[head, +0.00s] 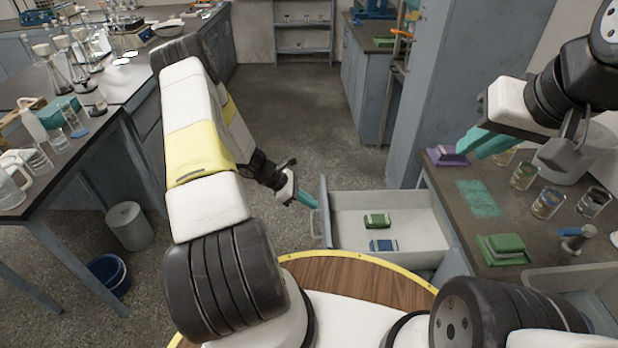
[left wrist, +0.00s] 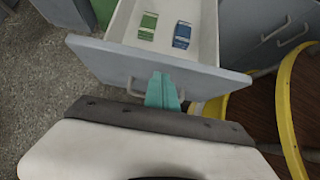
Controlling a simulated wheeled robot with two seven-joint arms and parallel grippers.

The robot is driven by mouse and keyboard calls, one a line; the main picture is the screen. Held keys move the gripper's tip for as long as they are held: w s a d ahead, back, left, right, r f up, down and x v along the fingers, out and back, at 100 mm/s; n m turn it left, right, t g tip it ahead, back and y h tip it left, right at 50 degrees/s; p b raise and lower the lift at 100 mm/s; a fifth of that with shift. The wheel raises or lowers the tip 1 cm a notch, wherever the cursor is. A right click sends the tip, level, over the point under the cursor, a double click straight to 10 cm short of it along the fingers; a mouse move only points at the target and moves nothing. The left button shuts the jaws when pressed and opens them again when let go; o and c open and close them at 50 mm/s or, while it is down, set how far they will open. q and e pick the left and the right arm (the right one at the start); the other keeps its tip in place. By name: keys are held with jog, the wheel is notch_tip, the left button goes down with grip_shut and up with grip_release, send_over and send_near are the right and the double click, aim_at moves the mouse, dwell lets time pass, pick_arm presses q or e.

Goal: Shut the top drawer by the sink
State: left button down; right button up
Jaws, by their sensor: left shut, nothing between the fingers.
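The drawer (head: 390,205) by the sink is pulled well out from the right-hand counter. A green item (head: 377,221) and a blue item (head: 383,245) lie inside it. In the left wrist view the grey drawer front (left wrist: 105,58) with its bar handle (left wrist: 133,88) faces me. My left gripper (head: 305,199) is shut and empty, its teal fingertips close to the outer face of the front by the handle; I cannot tell whether they touch. They show in the left wrist view (left wrist: 162,88). My right gripper (head: 482,144) hangs above the right counter; its jaw opening is unclear.
The right counter (head: 448,195) holds a purple item (head: 447,156), several glass beakers (head: 547,203), a green item (head: 503,247) and a teal mat (head: 478,199). A grey bin (head: 130,226) and a blue bucket (head: 108,273) stand on the floor at left. The central floor is clear.

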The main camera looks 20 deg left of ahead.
pick_arm(q)
jog(key=shift+w+d, duration=0.2)
jog(key=shift+d, duration=0.45)
jog(key=w+d, duration=0.3)
jog(key=d, duration=0.9)
jog(key=w+d, duration=0.4)
jog(key=d, duration=0.8)
jog(key=w+d, duration=0.3)
jog(key=d, duration=0.9)
jog(key=shift+w+d, duration=0.15)
jog(key=shift+w, duration=0.05)
jog(key=shift+d+r, duration=0.15)
